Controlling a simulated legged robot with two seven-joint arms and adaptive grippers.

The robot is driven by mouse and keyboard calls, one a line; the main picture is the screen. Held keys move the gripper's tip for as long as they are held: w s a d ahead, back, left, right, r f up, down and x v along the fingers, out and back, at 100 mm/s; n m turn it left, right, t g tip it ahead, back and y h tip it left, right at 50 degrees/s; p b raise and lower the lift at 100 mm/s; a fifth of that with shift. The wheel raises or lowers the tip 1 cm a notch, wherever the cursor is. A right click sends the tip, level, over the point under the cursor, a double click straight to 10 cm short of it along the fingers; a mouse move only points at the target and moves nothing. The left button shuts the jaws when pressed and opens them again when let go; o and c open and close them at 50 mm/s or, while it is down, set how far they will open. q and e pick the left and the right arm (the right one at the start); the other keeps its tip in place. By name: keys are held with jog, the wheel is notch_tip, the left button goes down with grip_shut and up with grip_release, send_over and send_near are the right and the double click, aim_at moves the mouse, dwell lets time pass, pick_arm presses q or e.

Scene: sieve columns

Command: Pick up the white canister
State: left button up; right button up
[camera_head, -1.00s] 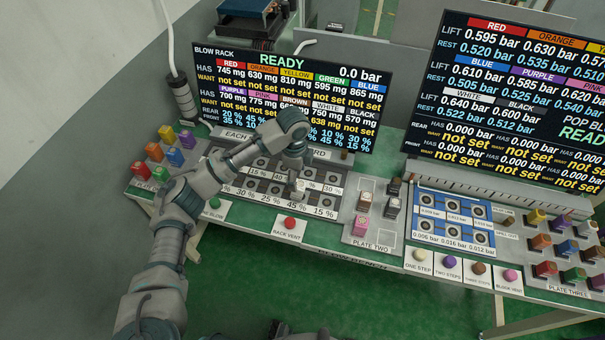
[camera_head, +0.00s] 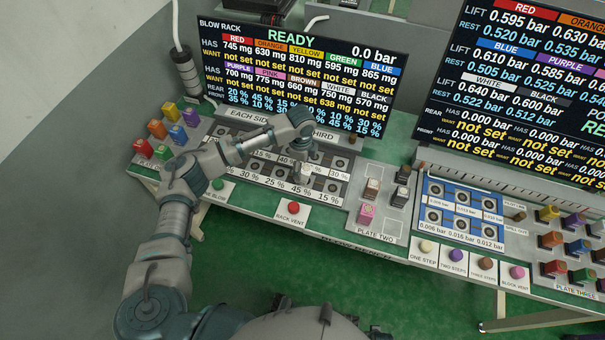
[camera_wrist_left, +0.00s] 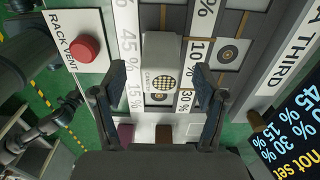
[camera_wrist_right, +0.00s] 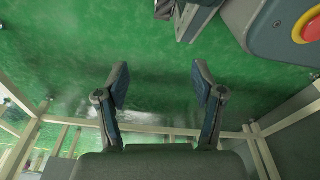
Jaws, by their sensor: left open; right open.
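A white canister (camera_wrist_left: 161,68) with a dotted round mesh on top stands on the blow rack (camera_wrist_left: 119,18), among the percentage labels. In the head view it shows as a small pale shape (camera_head: 305,173) under my left gripper (camera_head: 303,158), partly hidden by it. In the left wrist view my left gripper (camera_wrist_left: 158,82) is open, with one finger on each side of the canister in the picture. I cannot tell how far the fingertips are above it. My right gripper (camera_wrist_right: 161,85) is open and empty, over the green floor.
Coloured canisters (camera_head: 165,131) stand at the left end. A red rack vent button (camera_head: 293,208) is at the front edge. Display screens (camera_head: 290,75) rise behind the rack.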

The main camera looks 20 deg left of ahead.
pick_arm(q)
jog(key=f, duration=0.2)
jog(key=d+f, duration=0.1)
jog(key=f, duration=0.2)
jog(key=shift+a, duration=0.2)
jog(key=c, duration=1.2)
jog(key=shift+c, duration=0.7)
jog(key=shift+d+r, duration=0.1)
